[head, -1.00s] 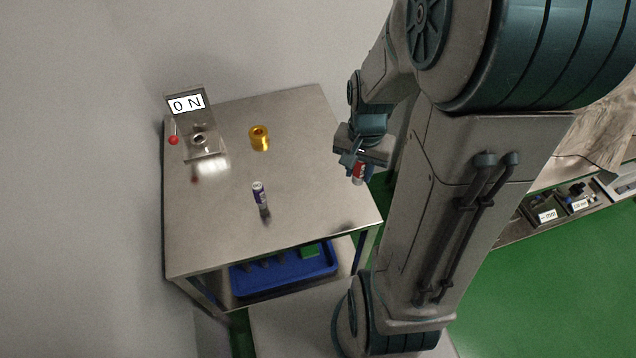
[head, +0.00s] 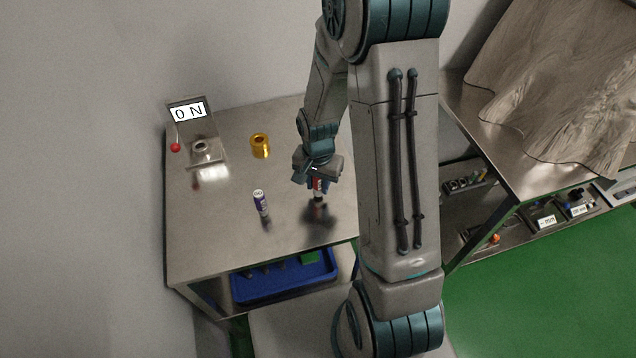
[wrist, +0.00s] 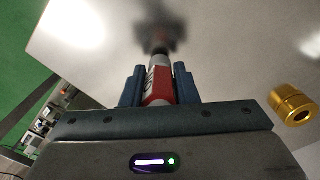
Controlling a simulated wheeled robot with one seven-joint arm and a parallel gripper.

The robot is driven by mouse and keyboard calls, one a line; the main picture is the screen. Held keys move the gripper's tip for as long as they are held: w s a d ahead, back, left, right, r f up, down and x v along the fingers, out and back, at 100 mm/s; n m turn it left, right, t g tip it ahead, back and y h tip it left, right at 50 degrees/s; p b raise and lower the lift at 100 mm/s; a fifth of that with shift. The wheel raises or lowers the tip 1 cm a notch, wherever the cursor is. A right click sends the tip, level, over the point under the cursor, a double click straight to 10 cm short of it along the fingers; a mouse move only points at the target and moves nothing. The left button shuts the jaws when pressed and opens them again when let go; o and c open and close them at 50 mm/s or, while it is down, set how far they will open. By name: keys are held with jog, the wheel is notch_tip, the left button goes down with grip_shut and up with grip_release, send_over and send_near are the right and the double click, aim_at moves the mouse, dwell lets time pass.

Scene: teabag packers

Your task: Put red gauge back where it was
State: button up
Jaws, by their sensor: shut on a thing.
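My gripper (head: 317,180) is shut on the red gauge (head: 317,189), a small red and white cylinder with a dark lower end. It hangs upright above the right part of the metal table (head: 215,245), with a dark shadow on the tabletop below it. In the wrist view the red gauge (wrist: 159,84) sits between my blue fingers (wrist: 159,88), its dark tip pointing at the table. A similar gauge with a blue and white body (head: 261,203) stands on the table to the left of my gripper.
A gold ring-shaped piece (head: 260,146) stands farther back; it also shows in the wrist view (wrist: 293,104). A device with an "ON" sign (head: 189,111) and a red knob (head: 175,147) is at the back left. A blue tray (head: 285,280) lies on the lower shelf. A covered table (head: 510,150) stands right.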

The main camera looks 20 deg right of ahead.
jog(key=shift+f, duration=0.4)
jog(key=shift+f+b, duration=0.25)
jog(key=shift+b, duration=0.05)
jog(key=o, duration=1)
jog(key=shift+r, duration=0.1)
jog(key=shift+r, duration=0.1)
